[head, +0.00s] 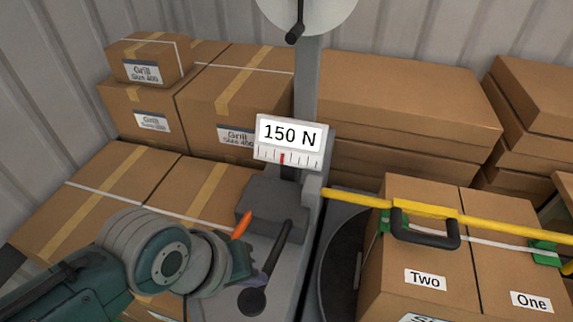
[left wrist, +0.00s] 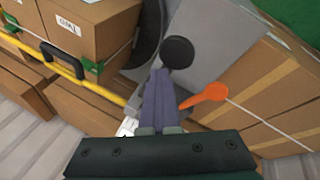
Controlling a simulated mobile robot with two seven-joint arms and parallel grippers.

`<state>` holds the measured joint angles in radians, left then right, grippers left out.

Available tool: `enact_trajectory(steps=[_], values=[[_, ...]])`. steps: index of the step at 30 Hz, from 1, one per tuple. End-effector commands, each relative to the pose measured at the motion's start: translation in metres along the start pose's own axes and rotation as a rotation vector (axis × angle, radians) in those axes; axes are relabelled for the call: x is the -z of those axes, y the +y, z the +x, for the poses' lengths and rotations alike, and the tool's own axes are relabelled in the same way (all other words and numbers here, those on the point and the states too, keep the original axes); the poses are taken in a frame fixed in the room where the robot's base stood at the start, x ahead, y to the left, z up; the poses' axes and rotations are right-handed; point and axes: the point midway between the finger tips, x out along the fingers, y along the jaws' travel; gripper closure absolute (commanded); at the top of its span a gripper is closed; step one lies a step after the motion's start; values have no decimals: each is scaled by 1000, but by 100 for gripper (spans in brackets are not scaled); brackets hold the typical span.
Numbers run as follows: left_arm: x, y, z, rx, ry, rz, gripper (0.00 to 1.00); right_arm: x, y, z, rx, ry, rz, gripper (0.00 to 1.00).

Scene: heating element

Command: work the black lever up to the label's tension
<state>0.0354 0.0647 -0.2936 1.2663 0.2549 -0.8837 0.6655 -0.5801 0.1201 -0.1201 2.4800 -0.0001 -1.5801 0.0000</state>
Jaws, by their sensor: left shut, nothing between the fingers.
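The label (head: 288,132) reads 150 N. Below it is a scale with a red mark (head: 282,158) near its middle. The black lever (head: 271,262) slants down from the grey tensioner block (head: 268,205) to a round knob near the bottom of the head view. The knob (left wrist: 178,52) also shows in the left wrist view, just beyond my fingertips. My right gripper is out of view.
An orange lever (head: 241,224) sticks up beside my left gripper, and shows close by in the left wrist view (left wrist: 205,95). Strapped cartons (head: 110,195) stand at left.

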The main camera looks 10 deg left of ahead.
Motion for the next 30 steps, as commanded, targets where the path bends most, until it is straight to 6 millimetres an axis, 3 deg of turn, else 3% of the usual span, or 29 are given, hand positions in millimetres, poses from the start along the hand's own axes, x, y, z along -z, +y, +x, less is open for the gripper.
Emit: enact_trajectory(steps=[4, 17, 30], values=[[2, 4, -8, 3, -8, -1, 100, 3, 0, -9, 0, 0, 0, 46], [6, 7, -10, 0, -1, 0, 100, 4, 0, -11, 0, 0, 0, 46], [26, 28, -40, -2, 0, 0, 100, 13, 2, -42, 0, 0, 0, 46]])
